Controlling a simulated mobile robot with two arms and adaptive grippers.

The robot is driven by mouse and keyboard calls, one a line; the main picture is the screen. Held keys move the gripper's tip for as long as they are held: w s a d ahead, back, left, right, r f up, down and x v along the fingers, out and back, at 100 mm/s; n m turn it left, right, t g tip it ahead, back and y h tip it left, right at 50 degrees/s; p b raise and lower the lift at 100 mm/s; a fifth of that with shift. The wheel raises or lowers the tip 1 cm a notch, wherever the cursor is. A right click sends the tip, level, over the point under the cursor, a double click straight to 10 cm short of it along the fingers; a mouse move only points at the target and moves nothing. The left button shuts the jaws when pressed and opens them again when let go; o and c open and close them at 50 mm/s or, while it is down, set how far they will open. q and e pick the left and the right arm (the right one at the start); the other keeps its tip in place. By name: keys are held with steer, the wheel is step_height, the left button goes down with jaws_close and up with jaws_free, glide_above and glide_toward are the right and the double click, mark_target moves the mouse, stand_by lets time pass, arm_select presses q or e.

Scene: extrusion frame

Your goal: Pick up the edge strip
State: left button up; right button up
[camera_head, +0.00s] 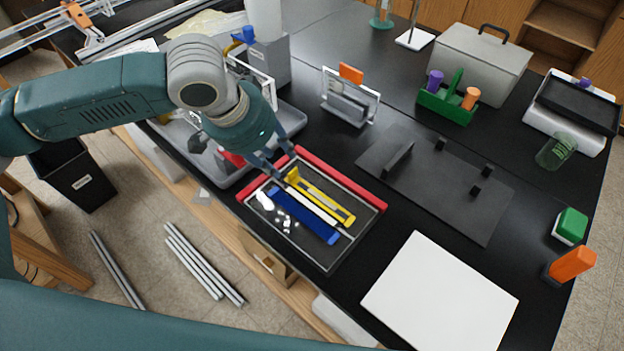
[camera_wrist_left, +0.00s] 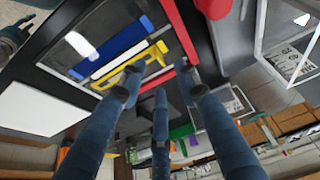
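A shallow dark tray (camera_head: 330,262) on the black bench holds a yellow slotted piece (camera_head: 322,197), a slim white strip (camera_head: 307,209) and a blue piece (camera_head: 303,215), side by side. Red strips (camera_head: 343,179) run along its far and left edges. I cannot tell which is the edge strip. My left gripper (camera_head: 279,166) is above the tray's far left corner, near the yellow piece's end. In the left wrist view its fingers (camera_wrist_left: 160,88) are spread, with nothing between them. A teal and dark part at the upper left there may be my right gripper (camera_wrist_left: 10,38), cut off.
A white board (camera_head: 440,295) lies right of the tray. A dark plate with pegs (camera_head: 440,185) lies behind it. A grey tray (camera_head: 290,118) is under my left arm. A clear-sided holder (camera_head: 350,97) and green caddy (camera_head: 447,103) stand farther back.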

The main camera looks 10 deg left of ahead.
mark_target(298, 177)
arm_select(q)
steer(key=x, duration=0.2)
steer(key=shift+s+d+f, duration=0.15)
steer(key=shift+d+f, duration=0.05)
steer(key=shift+f, duration=0.15)
steer(key=shift+w+d+f, duration=0.15)
steer(key=shift+w+f, duration=0.1)
steer(key=shift+f, duration=0.05)
steer(key=x, duration=0.2)
steer(key=p+x, duration=0.1)
steer(key=x, duration=0.1)
steer(key=shift+w+d+p, duration=0.25)
steer(key=shift+d+p, duration=0.05)
steer(key=shift+w+f, duration=0.1)
steer(key=shift+f, duration=0.1)
jaws_close()
arm_select(e)
steer(key=shift+g, duration=0.3)
steer(key=s, duration=0.1)
steer(key=s+r, duration=0.1)
steer(key=s, duration=0.2)
steer(key=shift+d+r, duration=0.25)
steer(key=shift+d, duration=0.05)
